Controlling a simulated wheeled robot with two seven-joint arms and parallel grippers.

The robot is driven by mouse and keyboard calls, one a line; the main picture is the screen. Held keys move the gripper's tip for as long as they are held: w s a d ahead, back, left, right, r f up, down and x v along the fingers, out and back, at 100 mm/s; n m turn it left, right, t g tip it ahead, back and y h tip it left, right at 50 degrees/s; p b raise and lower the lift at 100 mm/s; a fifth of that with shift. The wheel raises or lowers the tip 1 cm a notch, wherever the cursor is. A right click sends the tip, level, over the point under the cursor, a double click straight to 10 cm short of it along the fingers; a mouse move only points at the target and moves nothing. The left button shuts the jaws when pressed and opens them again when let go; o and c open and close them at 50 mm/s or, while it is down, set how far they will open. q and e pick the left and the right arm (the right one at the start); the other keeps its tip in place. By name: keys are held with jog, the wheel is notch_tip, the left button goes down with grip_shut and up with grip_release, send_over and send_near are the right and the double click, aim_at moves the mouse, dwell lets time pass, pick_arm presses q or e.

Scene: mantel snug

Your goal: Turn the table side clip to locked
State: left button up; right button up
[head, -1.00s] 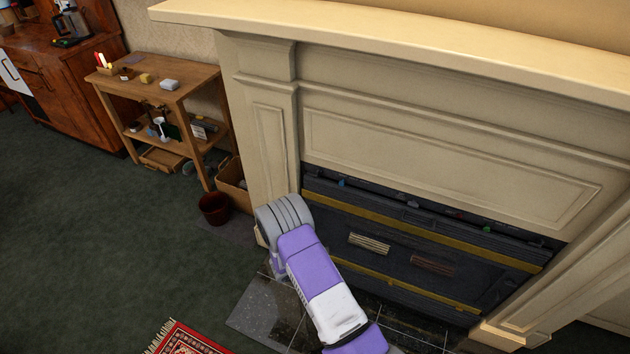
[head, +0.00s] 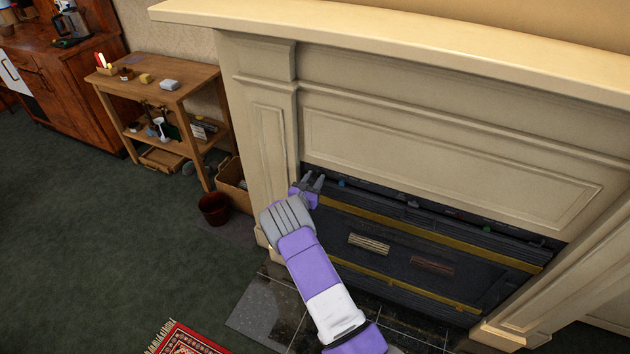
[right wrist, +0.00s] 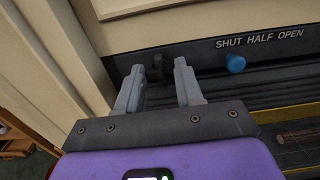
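A small dark clip (right wrist: 157,66) sits at the left end of the strip along the top of the dark fireplace panel (head: 400,235), on the side toward the small wooden table. Its locked or unlocked position cannot be told. My right gripper (head: 314,181) is at the panel's upper left corner. In the right wrist view my right gripper (right wrist: 157,72) is open, with the clip seen between its two fingertips; contact cannot be told. In the head view the clip is not discernible behind the gripper. My left gripper is not in view.
A blue knob (right wrist: 235,63) sits right of the clip, under the words "SHUT HALF OPEN". The cream mantel surround (head: 268,140) stands close on the left. A wooden side table (head: 185,83), a dark red bucket (head: 214,209) and a rug (head: 190,340) lie farther left.

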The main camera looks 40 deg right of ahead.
jog(key=shift+w+d, duration=0.2)
jog(key=shift+d, duration=0.2)
grip_shut()
